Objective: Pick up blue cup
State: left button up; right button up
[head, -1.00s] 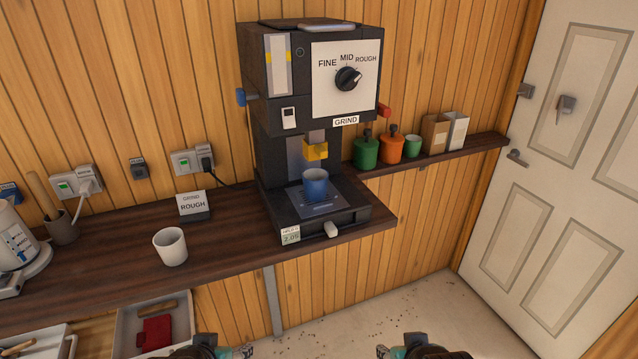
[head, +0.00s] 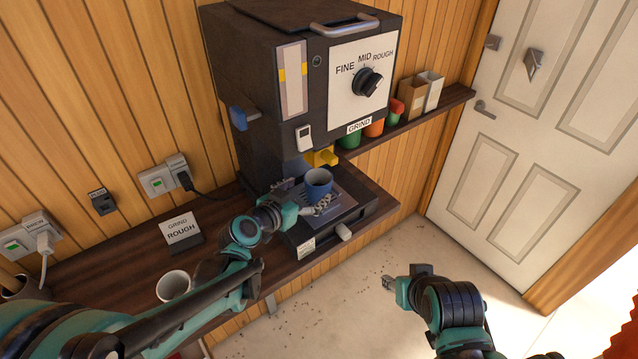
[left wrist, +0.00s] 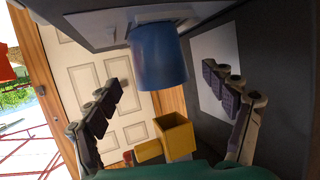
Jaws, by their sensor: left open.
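The blue cup (head: 318,184) stands upright on the dark tray of the grinder, below the yellow spout (head: 322,157). My left gripper (head: 322,207) is at the near side of the cup, low beside it. In the left wrist view the blue cup (left wrist: 158,58) is at the top centre, between and beyond the spread fingers of the left gripper (left wrist: 168,105). The fingers are open and I see no clear contact with the cup. My right gripper (head: 387,284) hangs over the floor, away from the cup; its finger opening is too small to judge.
The black grinder (head: 285,90) rises close behind the cup. A white cup (head: 173,286) stands on the dark counter (head: 90,260), partly beside my left arm. A sign (head: 180,232) stands behind it. The shelf (head: 440,108) holds canisters and boxes. The floor at right is open.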

aim_at(324, 182)
pick_arm(q)
jog(key=x, duration=0.6)
jog(key=shift+f+b, duration=0.15)
jog(key=shift+b, duration=0.25)
jog(key=c, duration=1.5)
jog(key=shift+r, duration=0.65)
notch_tip(324, 182, up, 2)
jog(key=shift+r+p, duration=0.15)
jog(key=shift+p, duration=0.4)
jog(key=s+a, duration=0.3)
jog(key=s, duration=0.2)
jog(key=s+a+p, duration=0.1)
jog(key=s+a, duration=0.2)
jog(key=s, duration=0.2)
jog(key=s+a, duration=0.3)
jog(key=s, duration=0.2)
jog(key=shift+s+a, duration=0.2)
jog(key=shift+s, duration=0.05)
